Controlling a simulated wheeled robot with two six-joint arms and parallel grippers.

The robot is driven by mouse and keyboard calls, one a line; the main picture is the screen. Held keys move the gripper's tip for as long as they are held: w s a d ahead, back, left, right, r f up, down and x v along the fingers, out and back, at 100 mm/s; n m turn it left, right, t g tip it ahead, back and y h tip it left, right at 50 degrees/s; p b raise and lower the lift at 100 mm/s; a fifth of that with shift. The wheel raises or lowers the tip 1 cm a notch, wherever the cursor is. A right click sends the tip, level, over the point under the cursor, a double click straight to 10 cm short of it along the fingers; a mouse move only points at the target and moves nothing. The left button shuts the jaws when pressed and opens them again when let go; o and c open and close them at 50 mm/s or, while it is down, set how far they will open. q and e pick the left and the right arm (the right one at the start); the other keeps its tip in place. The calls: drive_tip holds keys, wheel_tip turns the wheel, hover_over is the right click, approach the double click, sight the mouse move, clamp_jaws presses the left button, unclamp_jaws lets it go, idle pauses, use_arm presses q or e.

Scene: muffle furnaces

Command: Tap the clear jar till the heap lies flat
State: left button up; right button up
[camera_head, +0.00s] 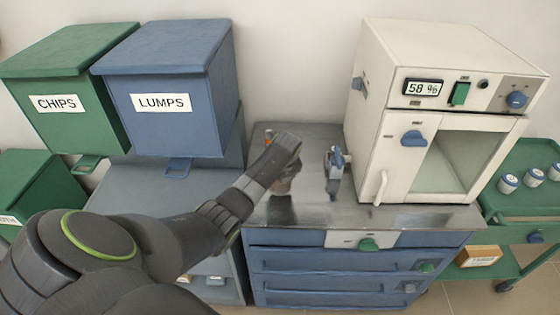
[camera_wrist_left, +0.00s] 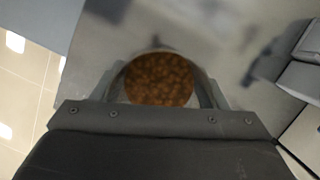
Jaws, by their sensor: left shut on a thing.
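My left gripper (camera_head: 284,180) is over the steel worktop, left of the white furnace, and is shut on the clear jar (camera_head: 282,187). The arm hides much of the jar in the head view. In the left wrist view the gripper (camera_wrist_left: 160,88) has a finger on either side of the jar (camera_wrist_left: 160,80). I look down into the jar's round mouth at many small brown pieces. From this angle I cannot tell whether their top is flat or heaped, nor whether the jar touches the worktop. My right gripper is not in view.
A small blue-grey device (camera_head: 335,172) stands right of the jar, beside the white furnace (camera_head: 440,110) with its glass door. The steel worktop (camera_head: 300,215) is bare in front. Bins marked CHIPS (camera_head: 65,85) and LUMPS (camera_head: 170,90) are at the left. A green cart (camera_head: 530,205) is at the right.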

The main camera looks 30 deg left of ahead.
use_arm(q)
drive_tip(key=shift+r+p, duration=0.4)
drive_tip(key=shift+r, duration=0.2)
drive_tip(key=shift+f, duration=0.1)
wheel_tip(320, 180, down, 4)
drive_tip(key=b, duration=0.2)
drive_tip(key=shift+b, duration=0.3)
drive_tip(key=shift+f, duration=0.1)
drive_tip(key=shift+c, duration=0.4)
drive_tip(key=o, duration=1.2)
